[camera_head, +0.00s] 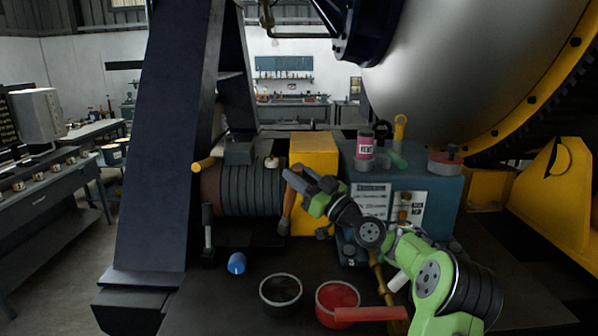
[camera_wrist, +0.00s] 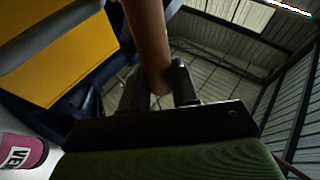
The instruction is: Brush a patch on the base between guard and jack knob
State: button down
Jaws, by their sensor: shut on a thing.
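My gripper (camera_head: 312,186) is shut on an orange-brown handle (camera_head: 290,204), which I take to be the brush. The handle hangs nearly upright, slightly tilted, in front of the yellow guard (camera_head: 313,148). It also shows between the fingers in the wrist view (camera_wrist: 148,45). The dark base (camera_head: 205,298) spreads below and in front of a ribbed motor (camera_head: 250,188).
A black pot (camera_head: 281,306) and a red pot (camera_head: 337,314) stand at the front, with a red bar (camera_head: 375,313) beside the red one. A teal box (camera_head: 440,202) carries a pink can (camera_head: 365,146). A dark column (camera_head: 165,150) rises at left.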

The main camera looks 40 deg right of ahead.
jog(key=shift+f+b, duration=0.65)
jog(key=shift+b, duration=0.1)
dwell(0.7)
jog(key=shift+a, duration=0.1)
